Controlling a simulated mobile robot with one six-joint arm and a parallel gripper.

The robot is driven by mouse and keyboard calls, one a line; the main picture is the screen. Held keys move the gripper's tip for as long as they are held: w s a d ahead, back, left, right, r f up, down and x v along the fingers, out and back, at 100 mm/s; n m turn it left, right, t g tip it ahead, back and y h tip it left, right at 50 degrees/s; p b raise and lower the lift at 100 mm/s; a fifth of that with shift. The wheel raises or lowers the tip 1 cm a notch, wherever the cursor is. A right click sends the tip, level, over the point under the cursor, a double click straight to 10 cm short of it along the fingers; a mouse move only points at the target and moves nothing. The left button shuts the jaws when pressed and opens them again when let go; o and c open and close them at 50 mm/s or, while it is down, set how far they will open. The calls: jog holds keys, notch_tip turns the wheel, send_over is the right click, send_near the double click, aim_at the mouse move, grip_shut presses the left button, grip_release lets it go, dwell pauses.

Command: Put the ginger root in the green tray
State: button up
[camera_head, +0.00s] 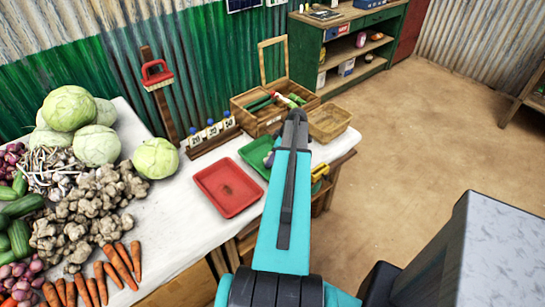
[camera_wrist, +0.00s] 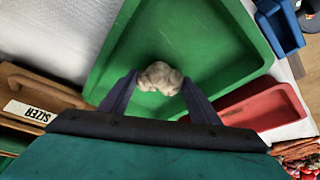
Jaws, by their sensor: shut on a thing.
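In the wrist view, a pale, knobbly ginger root (camera_wrist: 160,77) sits between the fingertips of my gripper (camera_wrist: 158,84). My gripper is shut on it, and the root shows over the floor of the green tray (camera_wrist: 222,48). I cannot tell whether the root touches the tray. In the head view the green tray (camera_head: 252,150) is on the white-covered table, partly hidden by my arm. My gripper and the ginger root are mostly hidden behind my arm there.
A red tray (camera_head: 228,188) lies left of the green tray. A wooden box (camera_head: 262,118) and a light wooden tray (camera_head: 330,121) stand behind. A pile of ginger roots (camera_head: 85,215), cabbages (camera_head: 70,109) and carrots (camera_head: 122,262) cover the table's left part.

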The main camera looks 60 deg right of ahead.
jog(key=shift+f, duration=0.4)
jog(key=shift+f, duration=0.15)
jog(key=o, duration=1)
jog(key=shift+o, duration=0.2)
jog(key=shift+r, duration=0.25)
jog(key=b+v, duration=0.4)
jog(key=v, duration=0.8)
